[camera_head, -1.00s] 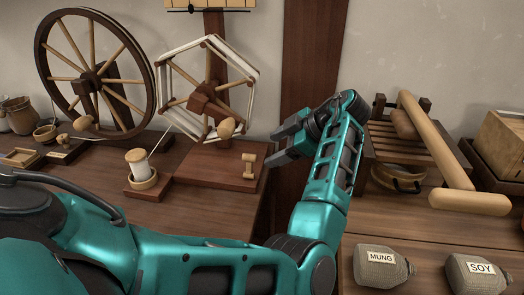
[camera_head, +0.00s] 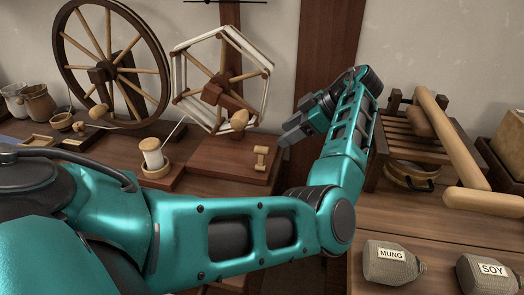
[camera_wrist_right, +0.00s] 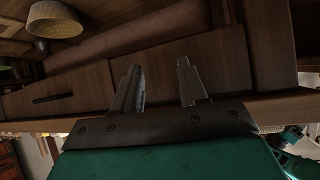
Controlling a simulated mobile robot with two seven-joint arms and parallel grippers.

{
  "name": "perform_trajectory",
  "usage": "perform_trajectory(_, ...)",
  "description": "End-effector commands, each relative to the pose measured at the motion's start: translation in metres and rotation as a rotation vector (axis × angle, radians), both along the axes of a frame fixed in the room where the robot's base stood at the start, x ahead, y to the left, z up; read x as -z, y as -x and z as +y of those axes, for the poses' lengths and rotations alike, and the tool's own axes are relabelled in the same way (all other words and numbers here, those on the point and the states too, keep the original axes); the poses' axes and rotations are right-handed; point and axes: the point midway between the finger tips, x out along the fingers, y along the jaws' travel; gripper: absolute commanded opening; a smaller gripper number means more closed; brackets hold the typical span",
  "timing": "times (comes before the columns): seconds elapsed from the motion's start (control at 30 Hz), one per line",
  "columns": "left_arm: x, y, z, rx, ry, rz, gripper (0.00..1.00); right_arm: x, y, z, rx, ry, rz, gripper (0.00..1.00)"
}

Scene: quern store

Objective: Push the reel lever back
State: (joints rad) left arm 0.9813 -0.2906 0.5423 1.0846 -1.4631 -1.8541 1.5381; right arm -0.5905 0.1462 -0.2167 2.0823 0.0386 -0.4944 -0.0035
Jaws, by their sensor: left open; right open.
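The reel (camera_head: 214,92), a six-sided frame wound with white yarn, stands on a dark wooden base board against the wall. A short pale wooden lever (camera_head: 261,157) stands at the right end of this board. My left gripper (camera_head: 287,134) is open, just above and to the right of the lever, with a small gap showing between them in the picture. Nothing shows between its fingers. My right gripper (camera_wrist_right: 160,88) shows in the right wrist view, open and empty, before dark wooden furniture. The reel and lever do not show there.
A spinning wheel (camera_head: 112,68) stands left of the reel. A spool of white thread (camera_head: 153,157) stands in front of it. Sacks marked MUNG (camera_head: 391,263) and SOY (camera_head: 488,274) lie at front right. A slatted wooden press (camera_head: 405,140) stands behind them.

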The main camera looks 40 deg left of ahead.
Motion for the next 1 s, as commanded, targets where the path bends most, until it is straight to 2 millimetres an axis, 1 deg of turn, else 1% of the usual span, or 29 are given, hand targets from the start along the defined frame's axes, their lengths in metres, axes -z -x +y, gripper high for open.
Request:
perform_trajectory(0.17, 0.02, 0.008, 0.016, -0.004, 0.0, 0.004, 0.51, 0.003, 0.0, 0.002, 0.001, -0.004, 0.001, 0.43)
perform_trajectory(0.4, 0.056, 0.023, 0.049, -0.003, -0.001, 0.002, 0.51, 0.009, -0.001, 0.004, -0.005, -0.008, 0.004, 0.43)
perform_trajectory(0.6, 0.079, 0.032, 0.071, -0.001, 0.0, 0.001, 0.51, 0.013, -0.001, 0.006, -0.01, -0.008, 0.008, 0.43)
perform_trajectory(0.8, 0.088, 0.036, 0.081, 0.0, -0.001, 0.0, 0.51, 0.01, -0.003, 0.007, -0.013, -0.011, 0.0, 0.43)
perform_trajectory(1.0, 0.089, 0.037, 0.082, 0.0, 0.0, 0.0, 0.51, 0.008, -0.004, 0.008, -0.014, -0.013, -0.003, 0.43)
